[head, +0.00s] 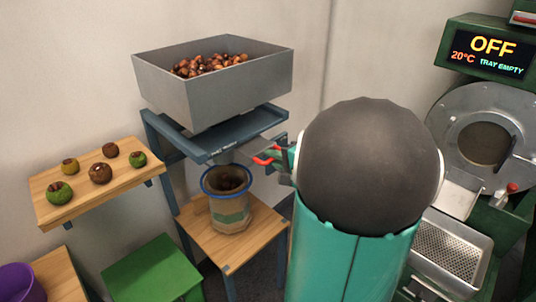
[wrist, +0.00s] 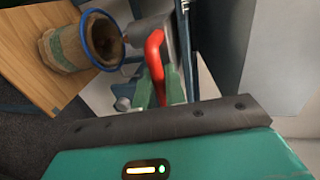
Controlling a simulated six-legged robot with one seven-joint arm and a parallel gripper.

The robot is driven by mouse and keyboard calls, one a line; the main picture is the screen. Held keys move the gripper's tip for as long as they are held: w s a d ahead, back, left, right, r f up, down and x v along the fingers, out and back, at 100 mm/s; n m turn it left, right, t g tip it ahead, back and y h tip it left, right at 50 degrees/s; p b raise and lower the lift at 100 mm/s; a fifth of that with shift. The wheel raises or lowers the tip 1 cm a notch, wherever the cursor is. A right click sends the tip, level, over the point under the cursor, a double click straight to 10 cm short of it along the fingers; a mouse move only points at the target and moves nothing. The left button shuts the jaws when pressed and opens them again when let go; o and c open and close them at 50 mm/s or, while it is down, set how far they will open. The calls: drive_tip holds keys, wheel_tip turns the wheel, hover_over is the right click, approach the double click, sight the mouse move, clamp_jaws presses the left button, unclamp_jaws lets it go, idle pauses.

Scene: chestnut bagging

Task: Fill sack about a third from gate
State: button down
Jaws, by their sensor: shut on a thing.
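A grey hopper (head: 212,88) holding brown chestnuts (head: 208,65) stands on a blue frame (head: 215,133). Under its outlet, the sack (head: 232,215) with a blue rim stands upright on a wooden shelf; it also shows in the wrist view (wrist: 66,48). Its inside is dark, and I cannot tell how full it is. My gripper (head: 274,155) is at the right of the outlet, shut on the red gate handle (wrist: 154,48). The handle's red end also shows in the head view (head: 263,161). My arm hides part of the frame's right side.
A green stool (head: 152,270) and a purple bowl (head: 20,283) are at lower left. A green roaster (head: 490,120) at right reads "OFF", "20°C", "TRAY EMPTY", above a perforated tray (head: 447,252).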

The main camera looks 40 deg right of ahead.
drive_tip(key=shift+d, duration=0.1)
drive_tip(key=c, duration=1.5)
unclamp_jaws()
drive_tip(key=shift+c, duration=0.2)
drive_tip(key=shift+s, duration=0.1)
drive_tip(key=v, duration=1.3)
drive_tip(key=shift+s+r, duration=0.15)
drive_tip(key=shift+s, duration=0.15)
